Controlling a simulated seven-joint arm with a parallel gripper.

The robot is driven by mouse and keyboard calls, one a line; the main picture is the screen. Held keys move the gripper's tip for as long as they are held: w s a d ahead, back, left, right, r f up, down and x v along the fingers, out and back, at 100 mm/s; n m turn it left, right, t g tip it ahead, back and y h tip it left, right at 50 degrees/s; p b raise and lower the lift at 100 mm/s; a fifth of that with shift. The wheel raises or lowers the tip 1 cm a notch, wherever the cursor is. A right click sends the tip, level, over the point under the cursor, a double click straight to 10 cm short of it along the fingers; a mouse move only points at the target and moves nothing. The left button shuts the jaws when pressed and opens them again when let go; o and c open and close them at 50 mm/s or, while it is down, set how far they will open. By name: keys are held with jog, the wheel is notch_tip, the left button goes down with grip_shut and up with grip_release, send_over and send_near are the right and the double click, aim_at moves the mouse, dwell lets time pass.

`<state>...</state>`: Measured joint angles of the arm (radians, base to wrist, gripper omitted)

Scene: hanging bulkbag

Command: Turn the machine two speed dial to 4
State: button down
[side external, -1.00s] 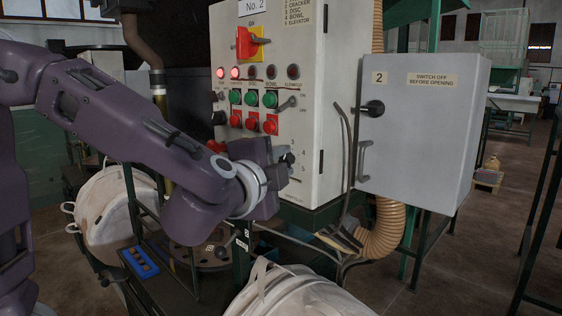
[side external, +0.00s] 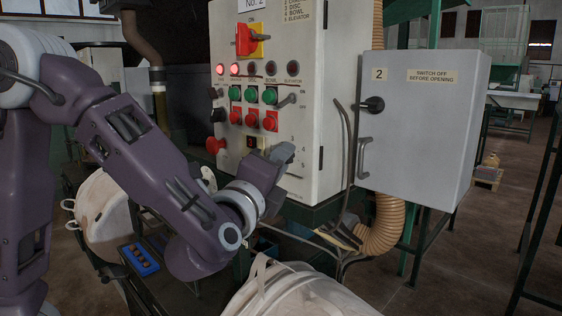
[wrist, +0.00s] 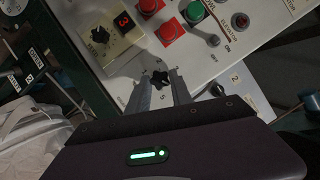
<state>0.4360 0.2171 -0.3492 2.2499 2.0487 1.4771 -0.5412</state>
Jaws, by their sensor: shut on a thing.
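The speed dial (wrist: 161,79) is a small black lobed knob on the pale panel, seen in the wrist view with printed numbers around it. My gripper (wrist: 160,83) has its two grey fingers closed on either side of this knob. In the side view my gripper (side external: 284,154) reaches the lower right of the panel of machine two's control cabinet (side external: 312,75). There the gripper hides the knob, and a few scale numbers show just right of it. The knob's pointer and exact setting cannot be read.
Red button (side external: 270,121) and green button (side external: 270,96) rows and a red main switch (side external: 245,40) sit above. A grey door box (side external: 425,130) stands to the right. A white bulk bag (side external: 295,292) is below. A beige plate with a black knob (wrist: 99,36) shows in the wrist view.

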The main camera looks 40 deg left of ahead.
jog(key=shift+a, duration=0.15)
jog(key=c, duration=1.1)
grip_release()
jog(key=shift+c, duration=0.2)
jog(key=v, duration=0.7)
